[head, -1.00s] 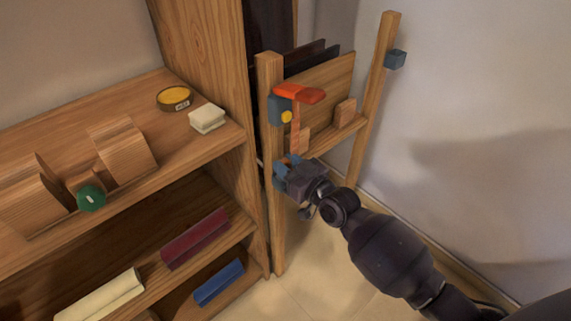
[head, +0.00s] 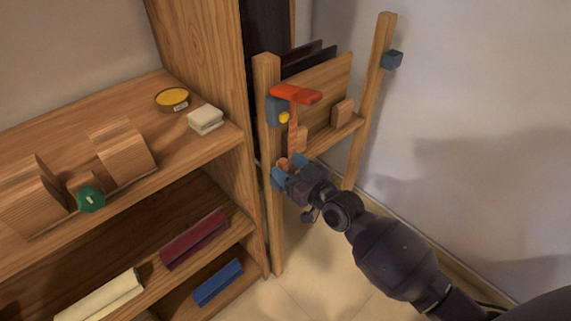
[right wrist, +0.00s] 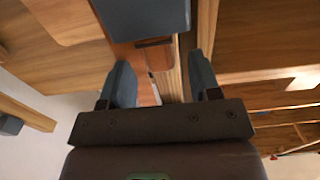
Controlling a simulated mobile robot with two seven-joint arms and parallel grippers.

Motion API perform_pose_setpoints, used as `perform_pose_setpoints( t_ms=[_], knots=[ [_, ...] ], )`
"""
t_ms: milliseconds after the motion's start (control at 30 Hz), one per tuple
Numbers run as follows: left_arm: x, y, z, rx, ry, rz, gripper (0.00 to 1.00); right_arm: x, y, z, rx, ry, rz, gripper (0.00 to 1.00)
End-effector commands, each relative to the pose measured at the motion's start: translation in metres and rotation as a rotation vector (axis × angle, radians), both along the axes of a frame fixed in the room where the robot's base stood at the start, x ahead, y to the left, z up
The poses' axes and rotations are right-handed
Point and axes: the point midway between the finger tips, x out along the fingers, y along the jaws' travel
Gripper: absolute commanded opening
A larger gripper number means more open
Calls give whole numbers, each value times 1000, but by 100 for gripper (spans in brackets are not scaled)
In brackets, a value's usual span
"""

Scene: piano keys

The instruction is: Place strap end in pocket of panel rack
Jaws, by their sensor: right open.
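The panel rack (head: 267,200) is a wooden frame with two posts and a leaning wooden panel (head: 325,88). An orange strap (head: 293,130) hangs at its left post below a red-orange top piece (head: 297,94). My right gripper (head: 287,168) is at the strap's lower end, beside the left post. In the right wrist view my right gripper (right wrist: 163,82) has its blue fingers apart, with the orange-brown strap (right wrist: 147,92) showing between them and no clear contact. I cannot make out the pocket for certain. My left gripper is out of view.
A wooden shelf unit (head: 222,150) stands close on the left. The floor (head: 310,270) below is clear.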

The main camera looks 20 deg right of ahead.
Motion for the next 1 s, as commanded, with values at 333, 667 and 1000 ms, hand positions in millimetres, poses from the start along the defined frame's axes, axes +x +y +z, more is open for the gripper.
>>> perform_pose_setpoints(
  t_ms=[333,667,1000],
  knots=[
    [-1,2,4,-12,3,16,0,-57,-21,3,-2,-4,0,57],
    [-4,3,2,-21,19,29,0,-93,-33,2,0,-1,0,57],
    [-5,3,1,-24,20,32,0,-98,-35,1,1,-2,1,57]
  ],
)
